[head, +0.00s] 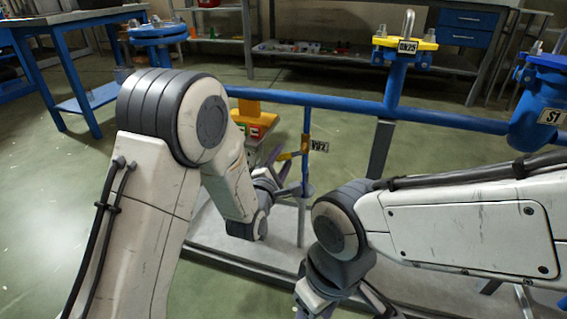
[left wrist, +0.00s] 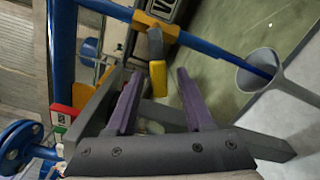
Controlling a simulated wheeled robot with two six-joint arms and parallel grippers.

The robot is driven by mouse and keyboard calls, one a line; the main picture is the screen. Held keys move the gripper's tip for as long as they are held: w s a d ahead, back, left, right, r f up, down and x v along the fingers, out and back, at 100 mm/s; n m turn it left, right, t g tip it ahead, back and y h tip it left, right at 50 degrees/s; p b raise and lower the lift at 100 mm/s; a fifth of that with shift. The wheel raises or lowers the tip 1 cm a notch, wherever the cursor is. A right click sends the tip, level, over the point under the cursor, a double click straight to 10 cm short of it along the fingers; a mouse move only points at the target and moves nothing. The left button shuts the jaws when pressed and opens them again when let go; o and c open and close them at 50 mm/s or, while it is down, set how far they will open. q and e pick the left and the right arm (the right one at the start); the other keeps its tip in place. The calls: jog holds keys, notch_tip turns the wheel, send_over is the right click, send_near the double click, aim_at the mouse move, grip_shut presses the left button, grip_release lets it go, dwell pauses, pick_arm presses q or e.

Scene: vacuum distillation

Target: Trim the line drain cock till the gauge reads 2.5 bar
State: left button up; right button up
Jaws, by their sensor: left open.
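The drain cock's yellow lever (head: 290,156) sticks out left from a thin blue vertical pipe beside the tag V02 (head: 319,146). In the left wrist view the lever (left wrist: 157,78) lies between the two purple fingers, with space on both sides. My left gripper (head: 273,167) is open around the lever end and not closed on it. My right arm comes in from the right; its wrist is low in the middle, and its finger opening (head: 352,299) cannot be made out. No readable gauge dial shows in either view.
A grey funnel (left wrist: 262,70) surrounds the pipe's lower end. A yellow-topped valve (head: 405,44) and a blue flange tagged S1 (head: 552,117) stand to the right. A blue-framed bench (head: 80,20) stands back left.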

pick_arm(q)
jog(key=shift+w+d, duration=0.1)
jog(key=shift+w, duration=0.3)
grip_shut()
dwell(1.2)
